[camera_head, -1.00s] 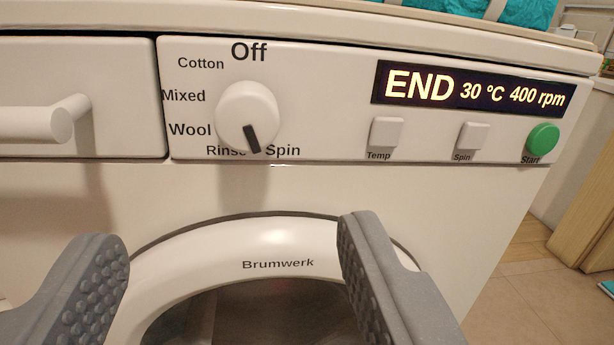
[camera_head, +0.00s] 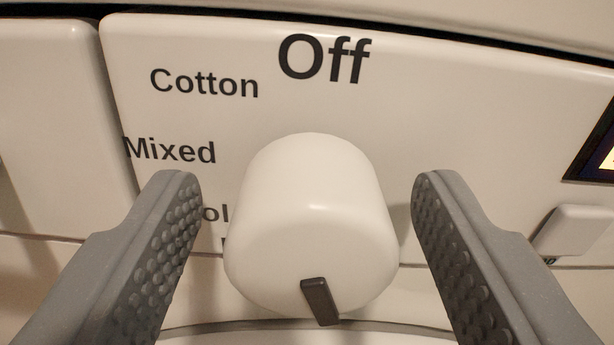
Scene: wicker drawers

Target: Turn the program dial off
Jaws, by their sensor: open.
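The program dial (camera_head: 312,215) is a white round knob on the washing machine's front panel. Its dark pointer mark (camera_head: 320,301) is at the bottom, slightly right of centre, away from the Off label (camera_head: 323,60) at the top. My gripper (camera_head: 308,195) is open, with one grey studded finger left of the dial and the other right of it. A gap shows between each finger and the dial. The left finger partly hides the Wool label; the Rinse and Spin labels are hidden.
The Cotton (camera_head: 204,83) and Mixed (camera_head: 170,150) labels are on the panel left of the dial. The Temp button (camera_head: 582,232) and an edge of the display (camera_head: 601,150) are at the right. The drawer front (camera_head: 48,120) is at the left.

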